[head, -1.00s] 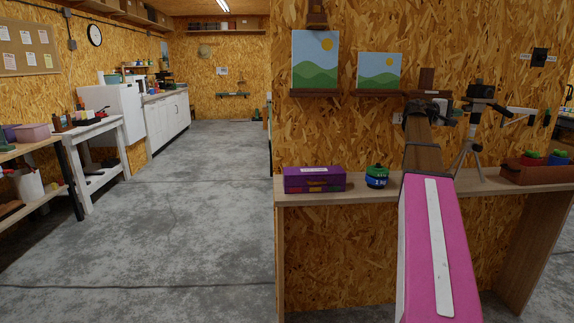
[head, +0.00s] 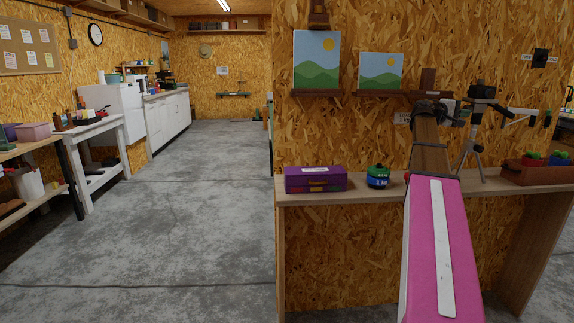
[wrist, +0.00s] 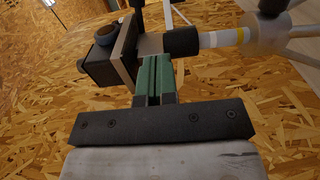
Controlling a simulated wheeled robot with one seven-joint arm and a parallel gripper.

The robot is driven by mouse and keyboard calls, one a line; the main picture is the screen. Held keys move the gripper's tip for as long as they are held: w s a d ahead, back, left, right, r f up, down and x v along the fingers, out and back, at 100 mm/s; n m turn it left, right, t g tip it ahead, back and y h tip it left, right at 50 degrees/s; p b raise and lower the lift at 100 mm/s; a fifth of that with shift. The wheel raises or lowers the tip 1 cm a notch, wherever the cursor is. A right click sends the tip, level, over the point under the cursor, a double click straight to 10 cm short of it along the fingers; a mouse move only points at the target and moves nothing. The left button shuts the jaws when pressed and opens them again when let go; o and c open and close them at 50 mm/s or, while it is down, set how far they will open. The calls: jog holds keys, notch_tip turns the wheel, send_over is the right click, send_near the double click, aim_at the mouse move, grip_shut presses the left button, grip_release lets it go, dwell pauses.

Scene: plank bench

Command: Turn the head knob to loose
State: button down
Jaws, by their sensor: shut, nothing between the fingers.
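A camera on a tripod (head: 474,130) stands on the bench at the right. In the wrist view the camera (wrist: 103,58) is at upper left, beside the grey tripod head (wrist: 149,44). A black collar (wrist: 182,41) and a banded column run right from the head. My gripper (wrist: 154,58) has green fingers, shut together and empty. The tips appear right at the head's near side; I cannot tell whether they touch. The head knob is not clearly distinguishable; the fingers may hide it. In the head view my arm covers the area beside the tripod.
A purple box (head: 315,181) and a green-and-blue round container (head: 377,177) sit left on the wooden bench (head: 345,197). A brown crate (head: 538,174) stands at the right end. The bench between the round container and my arm is narrow but clear.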

jog(key=shift+w+d+r, duration=0.3)
jog(key=shift+d+r, duration=0.4)
jog(key=shift+r, duration=0.5)
jog(key=shift+w+r, duration=0.15)
jog(key=shift+r, duration=0.3)
jog(key=s+a, duration=0.2)
jog(key=a, duration=0.4)
jog(key=shift+f, duration=0.35)
jog(key=shift+a, duration=0.15)
